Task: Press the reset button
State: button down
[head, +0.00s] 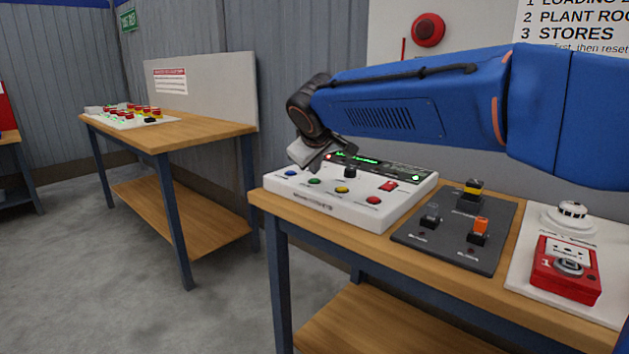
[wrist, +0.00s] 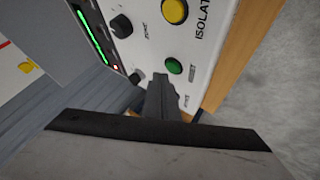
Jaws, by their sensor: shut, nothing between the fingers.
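The white control panel (head: 340,207) sits on the near wooden bench. It carries a blue button (head: 291,174), a green button (head: 314,182), a yellow button (head: 342,189) and a red button (head: 373,200). In the wrist view the green button (wrist: 174,66) has a small label beside it that seems to read RESET. My gripper (head: 316,169) is shut and empty over the panel's left part, behind the green button. In the wrist view its fingertips (wrist: 160,76) appear just beside the green button; contact cannot be told. The blue button is hidden there.
Right of the panel are a dark switch plate (head: 452,238) and a red call point (head: 566,270) on a white board. The panel has a black knob (head: 350,171) and a lit green display (head: 355,158). Another bench (head: 175,135) stands at the left, with open floor between.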

aim_at(315, 184)
jog(key=shift+f, duration=0.85)
dwell(0.7)
jog(key=shift+r, duration=0.9)
jog(key=shift+r, duration=0.1)
jog(key=shift+r, duration=2.4)
